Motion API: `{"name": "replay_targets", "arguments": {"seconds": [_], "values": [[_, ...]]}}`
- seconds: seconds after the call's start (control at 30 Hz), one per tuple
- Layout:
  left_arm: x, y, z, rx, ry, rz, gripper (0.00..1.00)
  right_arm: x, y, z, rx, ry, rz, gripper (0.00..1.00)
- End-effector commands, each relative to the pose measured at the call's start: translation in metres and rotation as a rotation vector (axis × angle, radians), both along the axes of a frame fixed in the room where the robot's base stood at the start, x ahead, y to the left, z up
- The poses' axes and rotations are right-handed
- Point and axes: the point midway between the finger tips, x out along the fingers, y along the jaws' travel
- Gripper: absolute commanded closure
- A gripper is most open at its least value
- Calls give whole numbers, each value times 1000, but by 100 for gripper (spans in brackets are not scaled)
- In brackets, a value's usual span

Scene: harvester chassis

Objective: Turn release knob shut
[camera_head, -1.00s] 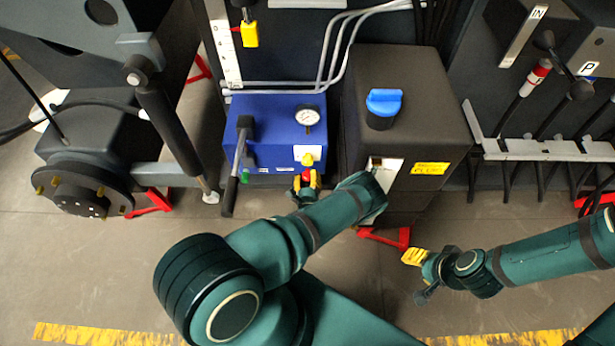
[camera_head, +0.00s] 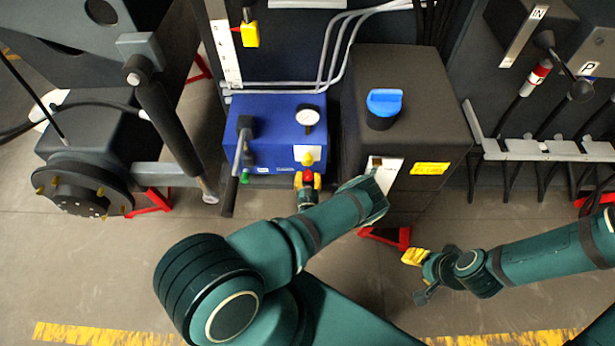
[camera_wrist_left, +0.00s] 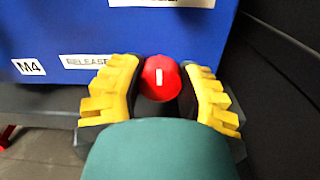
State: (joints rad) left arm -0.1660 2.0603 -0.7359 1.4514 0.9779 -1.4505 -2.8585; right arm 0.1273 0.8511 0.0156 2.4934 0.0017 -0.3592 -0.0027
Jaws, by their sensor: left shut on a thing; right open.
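The red release knob (camera_wrist_left: 160,78) has a white line that runs nearly upright in the left wrist view. It sits at the front of the blue box (camera_head: 275,112), by a partly hidden RELEASE label (camera_wrist_left: 88,61). In the head view the knob (camera_head: 307,177) shows small and red between yellow fingertips. My left gripper (camera_wrist_left: 160,90) has one yellow finger on each side of the knob and is shut on it. My right gripper (camera_head: 415,257) is open and empty, low over the floor at right.
The blue box carries a gauge (camera_head: 308,116), a grey lever (camera_head: 240,150) and a green fitting (camera_head: 244,177). A dark tank (camera_head: 425,100) with a blue cap (camera_head: 384,103) stands close right of it.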

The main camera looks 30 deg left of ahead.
Motion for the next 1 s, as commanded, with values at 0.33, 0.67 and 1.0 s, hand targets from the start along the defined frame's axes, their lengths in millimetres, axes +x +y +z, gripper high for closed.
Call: {"name": "replay_targets", "arguments": {"seconds": [0.33,0.67,1.0], "values": [[4,0,4,23,3,-5,100,0,0,0,0,0,0,53],[3,0,3,22,4,-3,30,0,0,0,0,0,0,53],[1,0,4,20,9,-2,30,0,0,0,0,0,0,53]]}}
